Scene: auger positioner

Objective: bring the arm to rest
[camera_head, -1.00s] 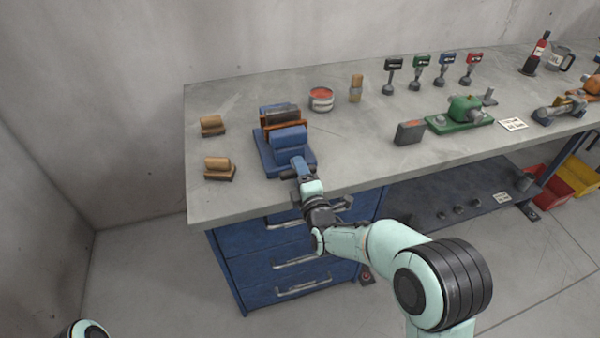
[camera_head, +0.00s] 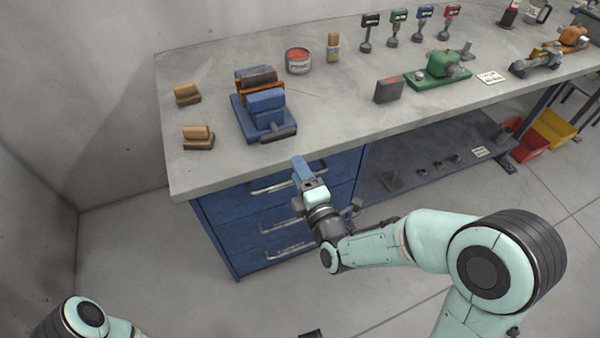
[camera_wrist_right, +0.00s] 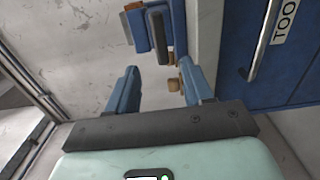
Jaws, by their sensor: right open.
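My right gripper (camera_head: 300,170) is open and empty in front of the bench edge, before the blue drawers, apart from everything. In the right wrist view its two blue fingers (camera_wrist_right: 161,82) stand wide apart with nothing held. A blue vise (camera_head: 266,108) with brown jaws and a dark handle bar sits on the bench, up and left of the gripper. The vise also shows at the top of the right wrist view (camera_wrist_right: 160,32). Part of my left arm (camera_head: 90,314) shows at the lower left; its gripper cannot be made out.
The grey bench top (camera_head: 335,105) holds two wooden-backed blocks (camera_head: 198,137), a red tin (camera_head: 298,61), a brush (camera_head: 333,47) and a green machine (camera_head: 438,70). Blue drawers (camera_head: 270,215) with protruding handles stand below. Open floor lies in front.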

